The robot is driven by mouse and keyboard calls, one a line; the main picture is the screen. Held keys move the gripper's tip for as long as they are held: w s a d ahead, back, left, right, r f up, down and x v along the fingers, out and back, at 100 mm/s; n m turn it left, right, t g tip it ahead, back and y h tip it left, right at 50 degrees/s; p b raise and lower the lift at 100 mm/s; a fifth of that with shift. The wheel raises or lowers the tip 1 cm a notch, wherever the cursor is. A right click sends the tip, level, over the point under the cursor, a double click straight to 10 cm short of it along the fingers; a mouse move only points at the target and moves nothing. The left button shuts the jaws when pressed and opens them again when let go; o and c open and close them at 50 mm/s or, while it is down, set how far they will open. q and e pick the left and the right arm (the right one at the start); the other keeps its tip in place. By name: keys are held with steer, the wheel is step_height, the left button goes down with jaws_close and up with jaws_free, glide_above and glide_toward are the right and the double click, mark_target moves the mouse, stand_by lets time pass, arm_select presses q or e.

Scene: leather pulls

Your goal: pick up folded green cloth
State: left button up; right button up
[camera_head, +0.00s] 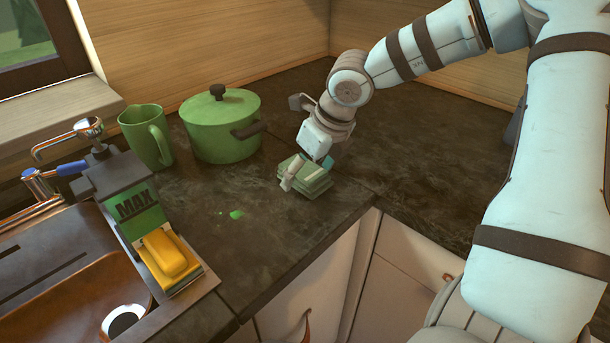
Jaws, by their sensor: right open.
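The folded green cloth (313,181) lies as a small layered stack on the dark counter, near the front edge by the corner. My right gripper (306,172) is directly over the cloth, pointing down, with its fingers apart. One pale finger is at the cloth's left side; the other finger is partly hidden behind the wrist. I cannot tell whether the fingers touch the cloth. My left gripper is not in view.
A green lidded pot (220,125) and a green pitcher (147,136) stand to the left. A sink (90,290) with a faucet and a yellow sponge (168,256) is at lower left. Small green spots (236,214) mark the counter (270,240), otherwise clear in front.

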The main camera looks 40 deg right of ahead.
mark_target(307, 170)
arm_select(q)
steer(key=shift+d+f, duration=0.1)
arm_select(e)
steer(key=shift+f, duration=0.1)
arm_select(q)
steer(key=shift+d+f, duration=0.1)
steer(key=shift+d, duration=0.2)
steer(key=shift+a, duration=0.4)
arm_select(e)
steer(key=c, duration=1.3)
steer(key=shift+o, duration=0.2)
steer(key=shift+r, duration=0.2)
arm_select(q)
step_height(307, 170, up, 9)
steer(key=p, duration=0.8)
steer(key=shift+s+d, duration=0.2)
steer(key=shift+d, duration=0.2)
arm_select(e)
step_height(307, 170, up, 20)
